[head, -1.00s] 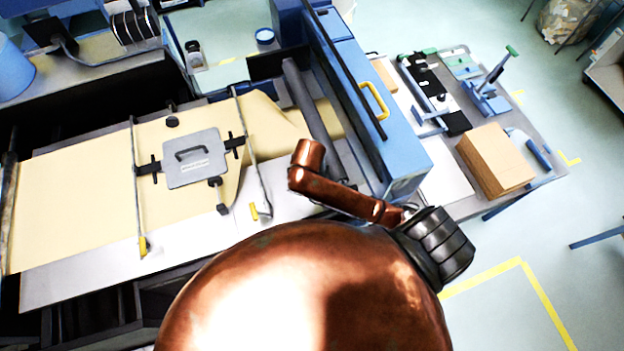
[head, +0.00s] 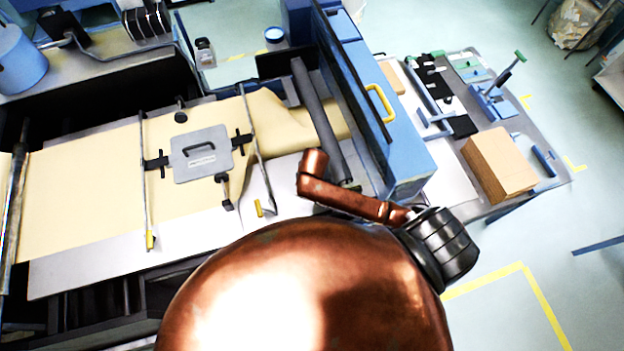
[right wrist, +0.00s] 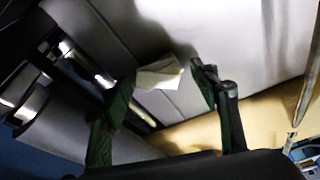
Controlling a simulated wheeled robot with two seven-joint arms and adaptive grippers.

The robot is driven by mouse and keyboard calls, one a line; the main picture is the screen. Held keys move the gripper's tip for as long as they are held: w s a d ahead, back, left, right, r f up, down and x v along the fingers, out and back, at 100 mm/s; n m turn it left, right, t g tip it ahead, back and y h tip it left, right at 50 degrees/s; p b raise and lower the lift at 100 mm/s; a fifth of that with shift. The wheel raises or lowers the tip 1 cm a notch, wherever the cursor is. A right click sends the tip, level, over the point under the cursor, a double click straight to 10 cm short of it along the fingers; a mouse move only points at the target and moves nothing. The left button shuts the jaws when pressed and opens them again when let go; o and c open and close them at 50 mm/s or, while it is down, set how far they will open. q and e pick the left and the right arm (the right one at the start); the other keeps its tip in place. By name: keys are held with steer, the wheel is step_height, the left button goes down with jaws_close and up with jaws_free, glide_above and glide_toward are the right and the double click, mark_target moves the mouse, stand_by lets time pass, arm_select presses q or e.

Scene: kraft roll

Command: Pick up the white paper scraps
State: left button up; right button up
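One white paper scrap (right wrist: 160,74) shows in the right wrist view, a small creased piece against a grey surface beside a dark slot. My right gripper (right wrist: 163,78) has its two green fingers apart, one on each side of the scrap in the picture. A small gap shows between the scrap and the right finger. I cannot tell how far the scrap is from the fingertips. In the head view I cannot make out any scrap, and my copper-coloured arm hides part of the bench. My left gripper is not in view.
A kraft sheet (head: 80,180) lies on the machine bed under a grey handled plate (head: 200,155) and thin bars. A dark roller (head: 318,115) and a blue housing (head: 372,95) stand to its right. A side table holds a cardboard stack (head: 498,163).

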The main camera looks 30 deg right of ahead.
steer(key=c, duration=0.5)
steer(key=shift+c, duration=0.2)
steer(key=shift+r, duration=0.1)
